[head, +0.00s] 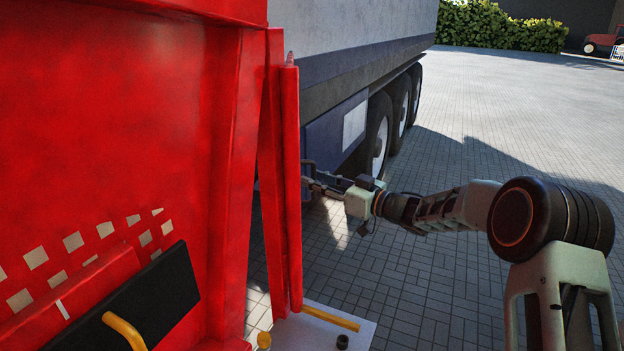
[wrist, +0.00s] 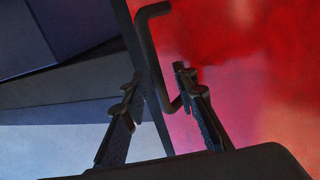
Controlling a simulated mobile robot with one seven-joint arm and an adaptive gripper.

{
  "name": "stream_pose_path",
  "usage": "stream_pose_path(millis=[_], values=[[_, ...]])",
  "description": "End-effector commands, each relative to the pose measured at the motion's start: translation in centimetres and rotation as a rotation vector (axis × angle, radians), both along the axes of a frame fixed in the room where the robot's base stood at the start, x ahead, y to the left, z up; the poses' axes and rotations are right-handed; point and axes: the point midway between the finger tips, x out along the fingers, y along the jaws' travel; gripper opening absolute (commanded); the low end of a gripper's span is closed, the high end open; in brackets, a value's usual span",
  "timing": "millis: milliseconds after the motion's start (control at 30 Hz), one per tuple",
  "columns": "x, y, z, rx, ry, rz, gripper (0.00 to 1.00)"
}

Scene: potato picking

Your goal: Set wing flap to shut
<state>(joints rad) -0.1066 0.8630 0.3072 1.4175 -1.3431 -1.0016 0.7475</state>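A narrow upright red panel (head: 290,190), which looks like the wing flap, stands at the right edge of the large red machine. A wedge-shaped gap shows between parts of its edge. My gripper (head: 311,185) is beside the panel's right side, its tips partly hidden behind it. In the wrist view my gripper (wrist: 158,76) has its two fingers spread apart. A dark bent rod (wrist: 153,50), like a handle, passes between the fingers in the picture. I cannot tell whether a finger touches it. A red surface (wrist: 250,60) lies behind it.
The red machine (head: 120,120) fills the left. A grey truck trailer (head: 350,60) with several wheels stands behind my gripper. A yellow bar (head: 331,318) lies low near the panel's foot. Paved ground (head: 500,120) on the right is open.

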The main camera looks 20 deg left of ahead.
Motion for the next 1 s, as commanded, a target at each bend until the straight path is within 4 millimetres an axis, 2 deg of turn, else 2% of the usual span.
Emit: stream_pose_path(millis=[300, 500, 700, 1000], values=[[-1.7, -6.7, 0.0, 0.0, 0.001, -0.003, 0.26], [-2.4, -9.4, 0.0, 0.0, 0.001, -0.001, 0.26], [-2.7, -10.2, 0.1, 0.002, 0.0, 0.0, 0.26], [-2.8, -10.0, -0.1, -0.011, -0.003, 0.0, 0.26]])
